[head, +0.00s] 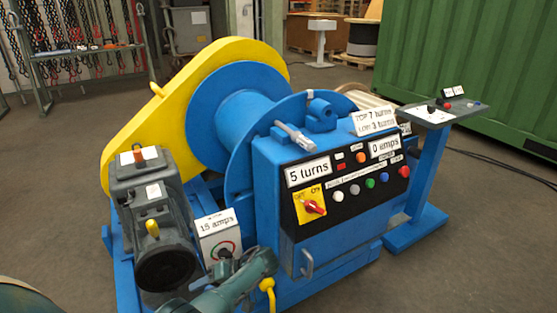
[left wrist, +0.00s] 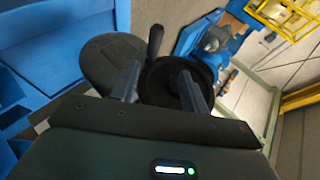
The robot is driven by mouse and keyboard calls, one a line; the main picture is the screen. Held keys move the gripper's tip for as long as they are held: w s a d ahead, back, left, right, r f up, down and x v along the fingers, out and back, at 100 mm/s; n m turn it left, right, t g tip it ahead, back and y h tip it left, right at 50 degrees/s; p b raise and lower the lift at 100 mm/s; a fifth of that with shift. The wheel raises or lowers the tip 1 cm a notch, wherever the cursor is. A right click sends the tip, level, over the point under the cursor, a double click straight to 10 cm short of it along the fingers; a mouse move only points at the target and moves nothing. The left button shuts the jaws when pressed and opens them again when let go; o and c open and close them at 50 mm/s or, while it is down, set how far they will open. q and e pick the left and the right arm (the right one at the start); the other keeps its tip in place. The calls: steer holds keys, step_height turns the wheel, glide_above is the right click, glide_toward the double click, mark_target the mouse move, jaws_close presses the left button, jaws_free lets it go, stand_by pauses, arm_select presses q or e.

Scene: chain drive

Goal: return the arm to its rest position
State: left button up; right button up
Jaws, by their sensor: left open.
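My left arm comes in at the bottom of the head view, and its gripper (head: 228,262) is low in front of the blue winch (head: 236,112), close to the small box (head: 219,236) labelled "15 amps". The arm and gripper hide the lower part of that box. In the left wrist view the two fingers of my left gripper (left wrist: 158,87) stand apart. A black round part (left wrist: 178,72) and a dark upright handle (left wrist: 155,40) show beyond and between them. I cannot tell whether the fingers touch them. My right gripper is not in view.
A grey motor (head: 155,215) and yellow guard (head: 180,92) are on the winch's left. The control panel (head: 347,180) with its red switch is right of the gripper. A blue stand (head: 425,165) is farther right. The floor at the lower right is clear.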

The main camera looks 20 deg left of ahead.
arm_select(q)
steer(key=s+d+f+m+t+h, duration=0.3)
steer(key=s+d+f+m+h, duration=0.1)
steer(key=s+d, duration=0.3)
steer(key=s+d+r+m+t+h, duration=0.3)
steer(key=s+d+r+h, duration=0.15)
steer(key=s+d, duration=0.2)
steer(key=s+d+r+m+t+h, duration=0.2)
steer(key=s+d+r+m+t, duration=0.15)
steer(key=s+r, duration=0.45)
steer(key=w+d+r+t+h+p, duration=0.1)
steer(key=w+d+r+t+p, duration=0.2)
steer(key=r+p, duration=0.3)
steer(key=w+d+r+t+h+p, duration=0.2)
steer(key=w+d+r+t+p, duration=0.1)
steer(key=p, duration=0.7)
step_height(320, 180, up, 3)
steer(key=shift+w+d+f+m, duration=0.15)
steer(key=shift+w+d+m, duration=0.2)
steer(key=shift+w, duration=0.55)
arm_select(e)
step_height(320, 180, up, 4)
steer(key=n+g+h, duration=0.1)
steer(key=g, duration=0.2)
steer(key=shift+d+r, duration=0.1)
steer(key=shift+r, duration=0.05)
